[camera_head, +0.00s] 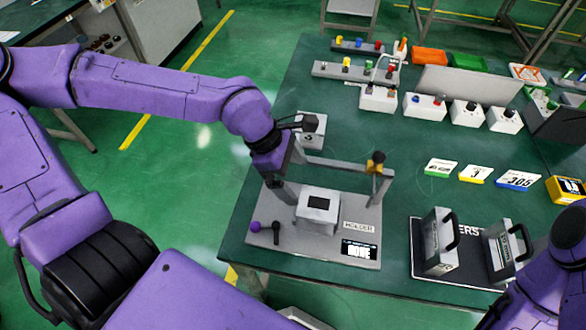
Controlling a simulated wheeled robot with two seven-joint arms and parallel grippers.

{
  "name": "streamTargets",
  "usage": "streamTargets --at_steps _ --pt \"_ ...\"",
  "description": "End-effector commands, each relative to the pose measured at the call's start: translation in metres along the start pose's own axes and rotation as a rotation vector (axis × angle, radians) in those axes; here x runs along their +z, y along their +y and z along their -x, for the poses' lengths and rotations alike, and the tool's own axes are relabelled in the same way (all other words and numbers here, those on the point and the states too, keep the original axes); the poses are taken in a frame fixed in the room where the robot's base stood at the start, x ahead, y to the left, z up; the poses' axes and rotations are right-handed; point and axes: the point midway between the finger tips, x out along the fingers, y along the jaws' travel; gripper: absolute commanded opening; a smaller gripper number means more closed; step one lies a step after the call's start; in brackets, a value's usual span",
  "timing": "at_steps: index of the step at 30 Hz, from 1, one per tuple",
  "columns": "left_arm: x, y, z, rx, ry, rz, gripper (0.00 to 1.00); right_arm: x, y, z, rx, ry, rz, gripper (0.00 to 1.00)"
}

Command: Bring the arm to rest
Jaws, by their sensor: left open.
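My left arm, purple, reaches in from the left over the near-left part of the green table (335,95). Its forearm slopes down to the wrist, and the left gripper (274,181) points down at the left side of the grey holder stand (330,240). The gripper is open, and I see nothing held in it. Its fingertips are small and dark, partly hidden by the wrist; I cannot tell whether they touch the stand. My right arm shows only as purple links at the lower right corner; its gripper is out of view.
Two grey cases (440,240) (503,249) stand on a black mat to the right. Control boxes (425,106) and number cards (476,174) lie farther back.

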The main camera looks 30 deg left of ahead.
Motion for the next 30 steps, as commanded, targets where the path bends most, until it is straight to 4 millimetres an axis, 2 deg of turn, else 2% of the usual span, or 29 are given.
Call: streamTargets --at_steps 10,18,30 --pt "0.001 0.0 0.008 -0.001 0.0 -0.001 1.0 -0.001 0.0 0.003 0.0 0.0 0.0 1.0" --pt "0.026 0.0 0.059 -0.001 0.0 0.0 1.0 -0.023 0.005 0.055 0.0 0.0 0.0 1.0" --pt "0.044 0.0 0.095 -0.001 0.0 0.0 1.0 -0.038 0.008 0.092 0.0 0.0 0.0 1.0"
